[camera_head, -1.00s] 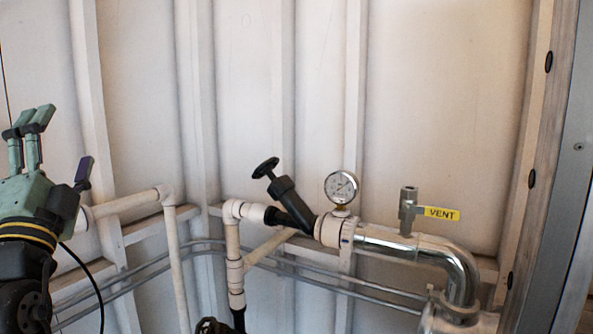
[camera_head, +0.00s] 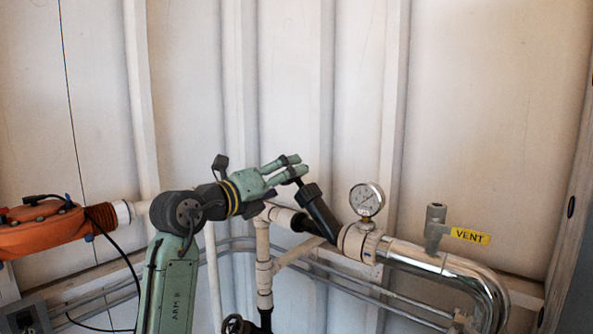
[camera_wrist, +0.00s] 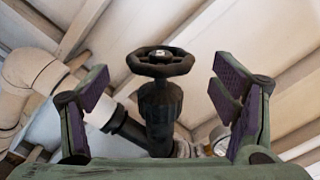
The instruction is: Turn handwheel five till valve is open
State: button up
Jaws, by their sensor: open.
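A black handwheel (camera_wrist: 160,62) tops the black body of an angled valve. In the wrist view it stands centred between my fingers, with clear space on both sides and no contact visible. No number shows on it. My gripper (camera_head: 300,165) is open and empty, its fingers pointing right at the top of the angled valve body (camera_head: 318,211). My fingers largely hide the handwheel in the head view. The purple-padded fingers of my gripper also show in the wrist view (camera_wrist: 160,90). Whether the valve is open cannot be told.
A pressure gauge (camera_head: 366,199) and a steel vent valve with a yellow VENT tag (camera_head: 470,236) stand right of the angled valve. Another dark handwheel (camera_head: 237,324) sits lower at the bottom edge. Pale pipes run below, and a ribbed white wall (camera_head: 450,100) stands behind.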

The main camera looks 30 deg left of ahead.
jog(key=shift+w+d+p, duration=0.15)
jog(key=shift+w+p, duration=0.1)
jog(key=shift+w, duration=0.75)
jog(key=shift+w+d+p, duration=0.15)
jog(key=shift+w+p, duration=0.1)
jog(key=shift+w, duration=0.75)
jog(key=shift+c, duration=0.4)
jog(key=c, duration=1)
jog(key=shift+c, duration=0.2)
jog(key=shift+r+y, duration=0.1)
jog(key=shift+y, duration=0.3)
